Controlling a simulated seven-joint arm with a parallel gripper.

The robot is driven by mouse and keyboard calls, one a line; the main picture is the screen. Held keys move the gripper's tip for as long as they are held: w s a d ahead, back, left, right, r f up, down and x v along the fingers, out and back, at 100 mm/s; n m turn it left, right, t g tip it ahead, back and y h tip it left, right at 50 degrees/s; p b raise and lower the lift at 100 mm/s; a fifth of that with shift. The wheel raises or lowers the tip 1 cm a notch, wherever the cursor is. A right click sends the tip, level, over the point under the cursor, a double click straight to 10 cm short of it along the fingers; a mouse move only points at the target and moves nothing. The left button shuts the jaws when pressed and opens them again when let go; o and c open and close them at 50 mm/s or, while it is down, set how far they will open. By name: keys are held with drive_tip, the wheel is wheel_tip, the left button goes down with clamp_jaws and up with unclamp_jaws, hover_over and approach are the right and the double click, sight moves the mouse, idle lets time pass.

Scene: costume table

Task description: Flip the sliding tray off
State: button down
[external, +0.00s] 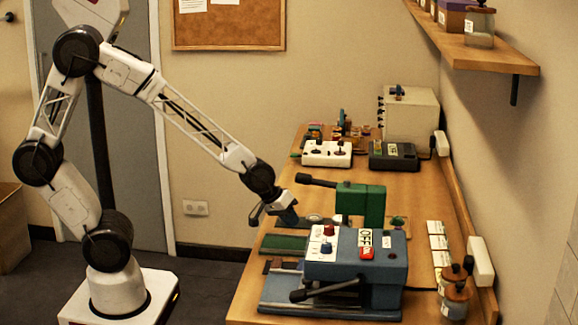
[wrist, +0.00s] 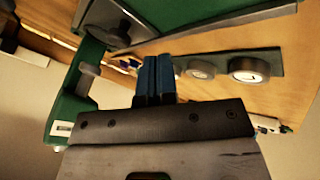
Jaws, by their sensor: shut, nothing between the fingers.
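A blue machine (external: 385,268) stands at the front of the table, with a white panel of knobs (external: 322,246), a black lever (external: 325,290) and a red switch (external: 367,253) beside an ON/OFF label (external: 366,238). A flat blue-grey bed (external: 280,292) extends to its left. Behind it stands a green machine (external: 360,203) with a black lever (external: 316,181) and a flat green plate (external: 284,243). I cannot tell which part is the sliding tray. My gripper (external: 283,212) is shut and empty, left of the green machine. Its blue fingers (wrist: 155,78) show together in the wrist view.
Round grey dials (wrist: 248,68) on a dark strip show right of the fingers in the wrist view. A white control box (external: 327,153), a dark box (external: 393,156) and a cream box (external: 410,115) stand at the back. Jars (external: 456,298) stand at the front right.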

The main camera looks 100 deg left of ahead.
drive_tip(key=v, duration=0.8)
drive_tip(key=shift+s+r, duration=0.2)
drive_tip(key=shift+s, duration=0.05)
drive_tip(key=shift+d, duration=0.15)
drive_tip(key=s+d+r+m+g, duration=0.1)
drive_tip(key=s+d+r+m, duration=0.2)
drive_tip(key=s+d+m, duration=0.1)
drive_tip(key=s+d+r+m+g+h, duration=0.1)
drive_tip(key=s+d+r+m, duration=0.2)
drive_tip(key=s+d, duration=0.3)
drive_tip(key=s+d+r+m+g, duration=0.2)
drive_tip(key=s+d+r+m, duration=0.2)
drive_tip(key=s, duration=0.6)
drive_tip(key=shift+d+m+h, duration=0.3)
drive_tip(key=shift+d+m, duration=0.1)
drive_tip(key=shift+d, duration=0.05)
